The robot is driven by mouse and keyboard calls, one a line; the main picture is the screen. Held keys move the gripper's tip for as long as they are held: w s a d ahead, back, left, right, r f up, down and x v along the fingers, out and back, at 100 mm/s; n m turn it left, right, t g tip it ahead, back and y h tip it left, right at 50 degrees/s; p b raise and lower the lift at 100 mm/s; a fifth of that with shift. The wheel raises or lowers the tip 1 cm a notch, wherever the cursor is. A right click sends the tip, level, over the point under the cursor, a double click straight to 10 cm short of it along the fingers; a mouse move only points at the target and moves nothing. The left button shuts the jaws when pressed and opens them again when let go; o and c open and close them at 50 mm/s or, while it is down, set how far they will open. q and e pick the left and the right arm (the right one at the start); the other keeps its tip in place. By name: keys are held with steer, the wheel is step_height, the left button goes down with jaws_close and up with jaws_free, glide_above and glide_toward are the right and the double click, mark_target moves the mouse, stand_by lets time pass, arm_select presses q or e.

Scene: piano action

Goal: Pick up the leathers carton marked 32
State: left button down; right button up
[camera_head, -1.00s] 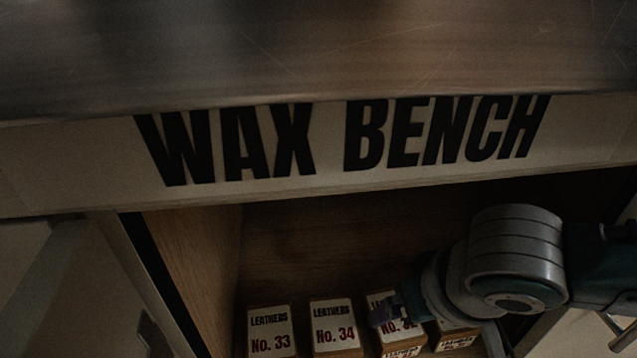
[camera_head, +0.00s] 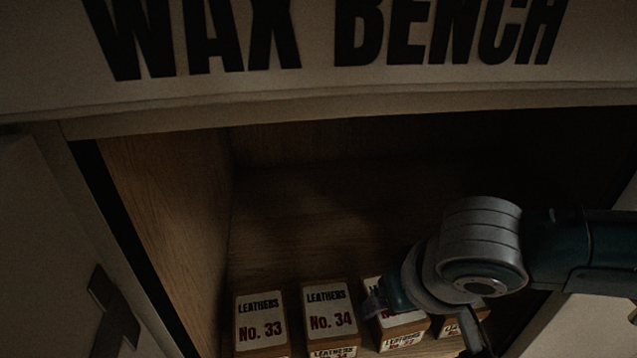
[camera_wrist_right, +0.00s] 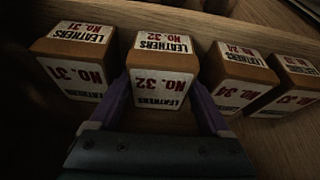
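The leathers carton marked 32 (camera_wrist_right: 161,88) is a brown box with white labels on two faces, standing in a row of similar cartons inside the bench. In the head view the carton marked 32 (camera_head: 400,333) is partly hidden by my right gripper. My right gripper (camera_wrist_right: 164,90) has its two purple fingers on either side of this carton. The fingers look open, with narrow gaps beside the carton's lower face; contact at the tips is unclear. In the head view my right gripper (camera_head: 373,302) is at the carton's top. My left gripper is not in view.
Cartons No. 34 (camera_wrist_right: 236,78) and No. 33 (camera_wrist_right: 290,85) stand on one side, No. 31 (camera_wrist_right: 75,62) on the other, with small gaps between. The bench's front edge, lettered WAX BENCH (camera_head: 330,35), overhangs the opening. A wooden side wall (camera_head: 170,200) bounds it at left.

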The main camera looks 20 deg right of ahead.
steer(key=c, duration=0.5)
steer(key=shift+r, duration=0.1)
steer(key=shift+c, duration=0.2)
